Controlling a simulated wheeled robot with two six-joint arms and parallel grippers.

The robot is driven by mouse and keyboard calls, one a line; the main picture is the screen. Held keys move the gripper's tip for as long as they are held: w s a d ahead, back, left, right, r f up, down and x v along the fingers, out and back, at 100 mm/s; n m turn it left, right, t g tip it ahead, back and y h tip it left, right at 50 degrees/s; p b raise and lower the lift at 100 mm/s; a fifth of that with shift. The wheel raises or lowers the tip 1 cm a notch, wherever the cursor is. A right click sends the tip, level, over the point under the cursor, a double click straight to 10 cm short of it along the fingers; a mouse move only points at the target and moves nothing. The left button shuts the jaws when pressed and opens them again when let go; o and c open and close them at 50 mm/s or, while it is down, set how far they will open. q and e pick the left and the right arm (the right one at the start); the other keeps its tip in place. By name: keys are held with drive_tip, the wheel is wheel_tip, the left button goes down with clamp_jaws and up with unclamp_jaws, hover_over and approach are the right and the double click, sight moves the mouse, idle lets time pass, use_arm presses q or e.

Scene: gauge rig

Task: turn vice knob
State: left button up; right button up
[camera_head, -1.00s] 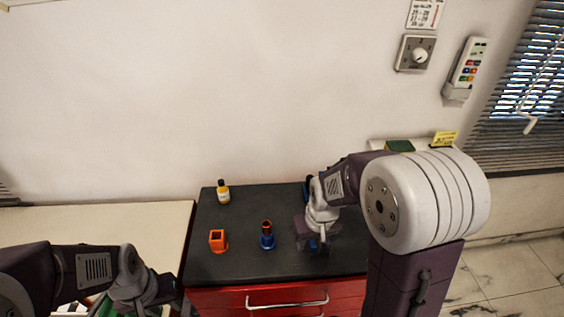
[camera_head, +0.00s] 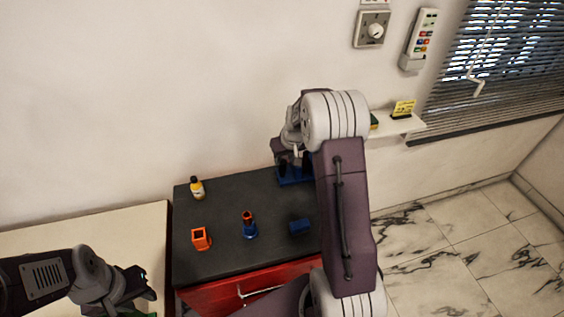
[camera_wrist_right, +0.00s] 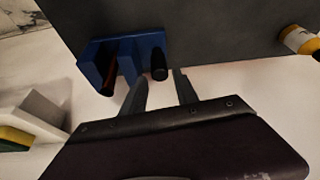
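A blue block-like fixture (camera_wrist_right: 125,55), likely the vice, stands at the back right of the dark cabinet top; in the head view (camera_head: 293,179) my right arm partly hides it. In the right wrist view it carries a dark cylindrical knob (camera_wrist_right: 160,68) and a dark red rod (camera_wrist_right: 108,75). My right gripper (camera_wrist_right: 163,82) is open, its two fingers pointing at the fixture with the dark knob close ahead of the gap between them. Nothing is held. My left gripper (camera_head: 146,284) is low at the left, beside the cabinet; its finger opening is unclear.
On the cabinet top (camera_head: 222,262) stand an orange open box (camera_head: 201,239), a blue base with an orange tube (camera_head: 249,225), a small blue block (camera_head: 299,227) and a yellow bottle (camera_head: 197,188). A wall shelf (camera_head: 402,126) is at the back right.

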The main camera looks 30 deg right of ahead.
sight(283, 162)
drive_tip(key=x, duration=0.5)
drive_tip(key=shift+c, duration=0.4)
